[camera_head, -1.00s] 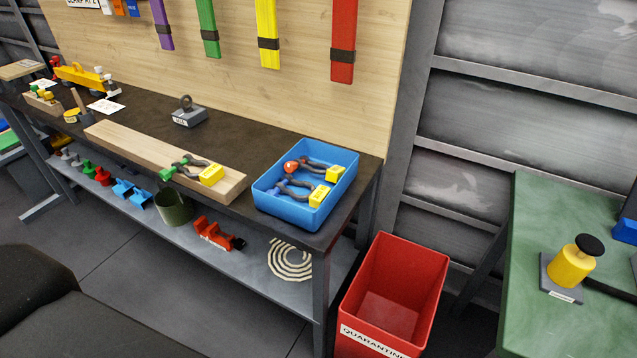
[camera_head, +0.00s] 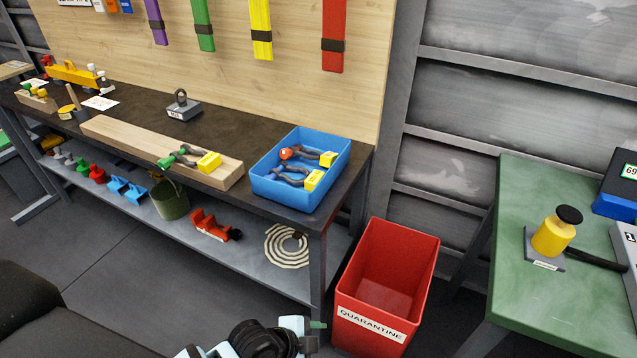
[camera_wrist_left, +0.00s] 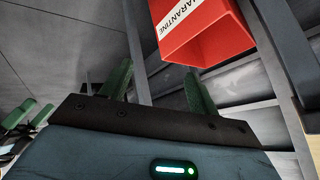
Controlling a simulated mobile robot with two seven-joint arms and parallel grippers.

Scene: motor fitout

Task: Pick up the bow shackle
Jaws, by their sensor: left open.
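Several bow shackles are in the head view. One grey shackle with a green pin and yellow tag (camera_head: 187,152) lies on the wooden beam (camera_head: 120,139). Two more lie in the blue tray (camera_head: 287,203): one with an orange-red pin end (camera_head: 302,153), one nearer the front with a yellow tag (camera_head: 291,177). My left gripper (camera_wrist_left: 160,85) is open and empty in the left wrist view, its green fingers apart, well away from the shackles. Another green-fingered gripper (camera_wrist_left: 30,114) shows at that view's left edge; its opening is unclear.
A red quarantine bin (camera_head: 387,290) stands right of the dark workbench (camera_head: 235,130). A grey block with an eye (camera_head: 183,107) stands behind the beam. The lower shelf holds a green bucket (camera_head: 170,200) and a rope coil (camera_head: 287,246). A green table (camera_head: 530,175) is at right.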

